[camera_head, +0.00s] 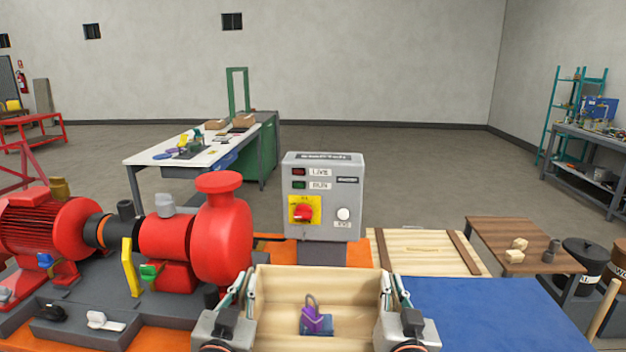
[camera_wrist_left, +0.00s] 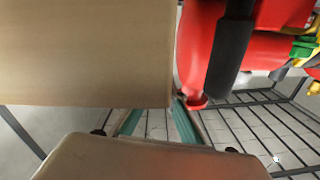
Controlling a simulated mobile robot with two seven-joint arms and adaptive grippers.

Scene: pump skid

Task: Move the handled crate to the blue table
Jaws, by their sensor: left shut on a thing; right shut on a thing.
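The handled crate (camera_head: 320,268) is a pale wooden open box at the bottom middle of the head view. Inside it are a purple padlock (camera_head: 316,320) and a flat blue item. My left gripper (camera_head: 246,290) is shut on its left side and my right gripper (camera_head: 390,290) is shut on its right side. In the left wrist view a plain tan crate wall (camera_wrist_left: 85,50) fills the upper left, near my left gripper's fingers (camera_wrist_left: 157,115). The blue table (camera_head: 490,310) lies just right of the crate; its top looks empty. The crate's underside is hidden.
A red pump (camera_head: 222,235) and motor (camera_head: 45,230) stand left of the crate. A grey control box (camera_head: 322,196) with a red switch stands behind it. A wooden pallet (camera_head: 425,252) and a brown table (camera_head: 510,235) with small blocks lie beyond the blue table.

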